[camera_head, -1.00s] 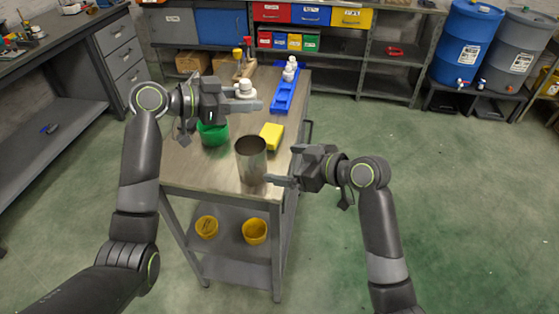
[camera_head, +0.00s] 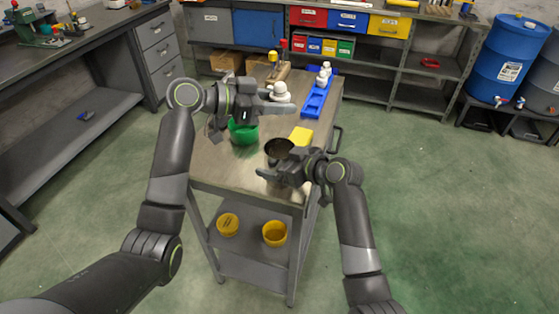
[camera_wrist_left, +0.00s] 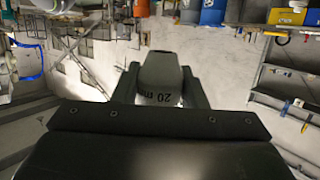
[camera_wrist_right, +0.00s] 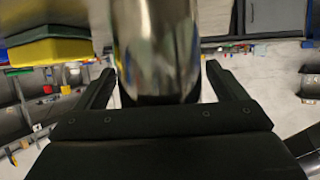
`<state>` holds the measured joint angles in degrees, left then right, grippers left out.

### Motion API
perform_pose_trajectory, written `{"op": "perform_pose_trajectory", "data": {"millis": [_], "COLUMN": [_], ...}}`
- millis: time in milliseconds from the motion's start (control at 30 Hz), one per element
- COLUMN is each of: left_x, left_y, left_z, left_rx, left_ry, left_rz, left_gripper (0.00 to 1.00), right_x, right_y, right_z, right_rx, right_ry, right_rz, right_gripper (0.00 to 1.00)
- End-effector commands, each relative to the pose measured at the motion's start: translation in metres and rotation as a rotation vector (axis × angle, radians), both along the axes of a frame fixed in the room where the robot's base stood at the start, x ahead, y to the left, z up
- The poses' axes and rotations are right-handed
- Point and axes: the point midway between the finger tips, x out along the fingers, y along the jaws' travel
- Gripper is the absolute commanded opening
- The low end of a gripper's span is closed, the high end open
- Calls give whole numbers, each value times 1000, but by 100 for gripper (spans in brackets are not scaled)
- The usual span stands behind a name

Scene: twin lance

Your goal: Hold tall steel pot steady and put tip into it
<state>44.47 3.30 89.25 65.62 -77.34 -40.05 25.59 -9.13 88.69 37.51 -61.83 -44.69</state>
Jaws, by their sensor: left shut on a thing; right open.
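The tall steel pot (camera_head: 279,148) stands on the cart top, its dark open mouth facing up. My right gripper (camera_head: 270,174) is at the pot's near side and partly hides it. In the right wrist view the shiny pot (camera_wrist_right: 156,50) stands between the open fingers, with a gap to the finger on the right. My left gripper (camera_head: 279,103) is shut on the pale tip (camera_head: 280,91), held above the cart, up and behind the pot. In the left wrist view the tip (camera_wrist_left: 160,80) shows between the fingers, with "20 mm" print.
A green container (camera_head: 243,133) stands left of the pot, under my left gripper. A yellow block (camera_head: 301,136) lies just behind the pot on the right. A blue tray (camera_head: 316,98) with white bottles is farther back. Yellow bowls (camera_head: 274,233) sit on the lower shelf.

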Motion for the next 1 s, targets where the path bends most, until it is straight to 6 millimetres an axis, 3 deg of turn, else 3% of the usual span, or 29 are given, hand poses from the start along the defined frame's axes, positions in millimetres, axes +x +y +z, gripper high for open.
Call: {"op": "perform_pose_trajectory", "data": {"millis": [200,567,1000], "left_x": [0,0,0], "left_y": [0,0,0], "left_z": [0,0,0], "left_rx": [-1,-1,-1], "left_ry": [0,0,0], "left_rz": [0,0,0], "left_gripper": [7,7,7], "right_x": [0,0,0], "right_y": [0,0,0], "right_z": [0,0,0], "right_rx": [0,0,0], "right_ry": [0,0,0], "right_rz": [0,0,0], "right_gripper": [90,43,42]}}
